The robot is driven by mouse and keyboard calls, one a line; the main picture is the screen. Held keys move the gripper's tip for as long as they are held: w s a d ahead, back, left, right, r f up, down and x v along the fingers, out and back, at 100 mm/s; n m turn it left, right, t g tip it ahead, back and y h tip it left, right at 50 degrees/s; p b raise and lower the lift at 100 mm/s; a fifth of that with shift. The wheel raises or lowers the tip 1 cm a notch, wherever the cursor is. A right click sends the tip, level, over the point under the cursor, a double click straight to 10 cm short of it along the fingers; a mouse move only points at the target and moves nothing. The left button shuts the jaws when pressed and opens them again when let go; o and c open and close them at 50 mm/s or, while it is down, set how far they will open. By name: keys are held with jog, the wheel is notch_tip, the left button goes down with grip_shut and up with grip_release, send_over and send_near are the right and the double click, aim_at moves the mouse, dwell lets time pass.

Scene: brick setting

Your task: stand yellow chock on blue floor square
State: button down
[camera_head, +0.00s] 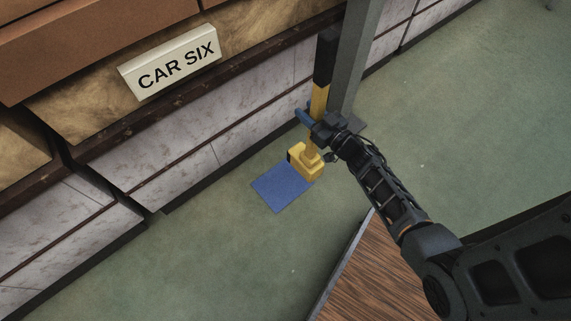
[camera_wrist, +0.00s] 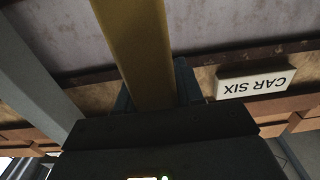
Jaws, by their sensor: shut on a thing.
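The yellow chock (camera_head: 308,166) is a yellow block with a dark end face and a tall handle, yellow below and black above. My gripper (camera_head: 310,120) is shut on the handle, above the block. In the wrist view the handle (camera_wrist: 137,45) runs up between the two blue fingers of my gripper (camera_wrist: 155,92). The blue floor square (camera_head: 281,188) lies flat on the floor. The block covers its upper right part in the head view. I cannot tell whether the block touches the square or hangs just above it.
A grey post (camera_head: 352,60) stands close behind the handle. A marble-panelled wall (camera_head: 190,155) with a "CAR SIX" sign (camera_head: 170,65) runs along the left. A wooden surface (camera_head: 352,280) is at the lower middle. The green floor (camera_head: 225,255) in front of the square is clear.

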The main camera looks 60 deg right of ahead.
jog(key=w+a+f+b, duration=0.7)
jog(key=a+f+b, duration=0.1)
jog(key=f, duration=0.2)
jog(key=shift+w+a+f+b, duration=0.2)
jog(key=shift+a+f+b, duration=0.05)
jog(key=shift+a+b, duration=0.1)
jog(key=shift+f, duration=0.25)
jog(key=c, duration=0.7)
grip_release()
jog(key=shift+s+f, duration=0.1)
jog(key=shift+f, duration=0.05)
